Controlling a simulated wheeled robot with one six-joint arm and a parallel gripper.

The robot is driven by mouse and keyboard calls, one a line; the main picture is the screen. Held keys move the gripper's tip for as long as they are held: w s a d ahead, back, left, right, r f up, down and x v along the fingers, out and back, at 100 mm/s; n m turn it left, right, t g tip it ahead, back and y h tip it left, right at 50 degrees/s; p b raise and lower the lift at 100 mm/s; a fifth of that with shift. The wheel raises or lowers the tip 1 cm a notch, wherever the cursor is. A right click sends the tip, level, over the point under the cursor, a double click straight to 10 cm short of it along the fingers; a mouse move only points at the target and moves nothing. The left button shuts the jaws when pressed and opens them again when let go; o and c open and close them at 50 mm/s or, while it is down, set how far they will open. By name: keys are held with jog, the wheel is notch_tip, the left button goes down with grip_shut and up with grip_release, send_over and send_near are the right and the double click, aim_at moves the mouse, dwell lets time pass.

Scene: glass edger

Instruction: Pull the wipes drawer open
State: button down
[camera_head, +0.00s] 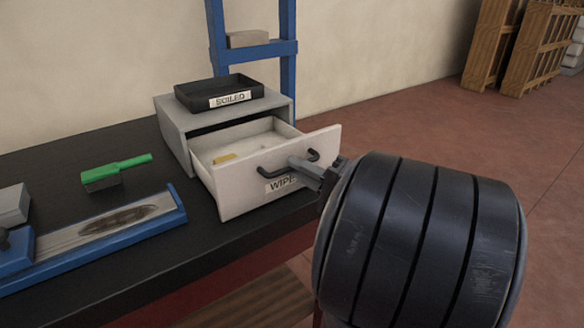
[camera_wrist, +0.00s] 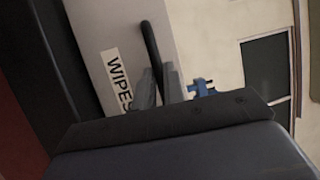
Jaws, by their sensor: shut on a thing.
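The wipes drawer (camera_head: 242,187) is a light grey drawer with a "WIPES" label, pulled well out of its grey cabinet (camera_head: 174,129). Its inside shows, with a small yellowish thing (camera_head: 223,158) in it. My gripper (camera_head: 303,163) is shut on the drawer's dark bar handle (camera_head: 268,171), near the handle's right part. In the wrist view the drawer front (camera_wrist: 92,32) is seen turned sideways, with the handle (camera_wrist: 151,45) running down between the fingers (camera_wrist: 160,85). My arm hides part of the label and the floor behind it.
A black tray labelled "SOILED" (camera_head: 222,91) sits on top of the cabinet. On the dark bench (camera_head: 130,230) lie a green-handled brush (camera_head: 112,173) and a blue-framed fixture (camera_head: 100,235). A blue rack (camera_head: 289,50) stands behind. Red floor to the right is open.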

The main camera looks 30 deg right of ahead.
jog(key=shift+s, duration=0.4)
jog(key=c, duration=1.5)
grip_release()
jog(key=shift+d, duration=0.1)
jog(key=v, duration=1)
jog(key=shift+s+d+b, duration=0.1)
jog(key=shift+s+b, duration=0.25)
jog(key=shift+p+x, duration=0.35)
jog(key=shift+x, duration=5.15)
jog(key=shift+f, duration=0.15)
